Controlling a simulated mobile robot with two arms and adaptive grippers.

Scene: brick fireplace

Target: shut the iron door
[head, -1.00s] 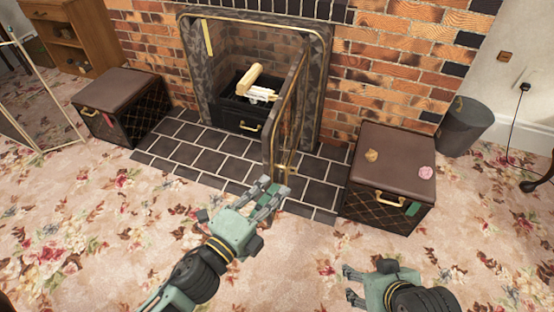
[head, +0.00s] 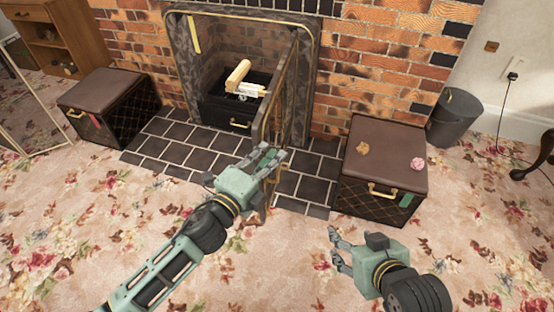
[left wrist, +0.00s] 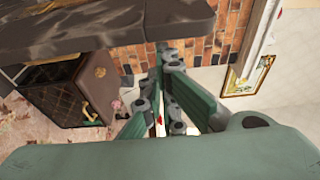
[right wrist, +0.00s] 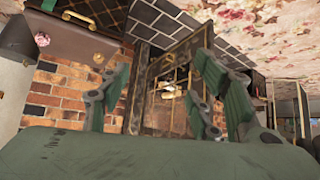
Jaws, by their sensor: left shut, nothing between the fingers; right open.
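The iron door (head: 281,98) of the fireplace stands open. It is hinged at the right side of the opening and swung out over the hearth toward me. Its gold-trimmed bars also show in the right wrist view (right wrist: 180,62). My left gripper (head: 272,154) is shut and empty, and overlaps the door's near, free edge, hiding part of it. I cannot tell whether they touch. The left wrist view shows its closed fingers (left wrist: 160,65). My right gripper (head: 334,248) is open and empty above the carpet, right of the door and in front of the right chest.
The firebox (head: 225,110) holds a black grate with pale logs. Dark tiles (head: 178,142) form the hearth. Brown chests stand at left (head: 105,95) and right (head: 385,150), the right one carrying two small objects. A grey bin (head: 457,118) stands farther right. The front carpet is clear.

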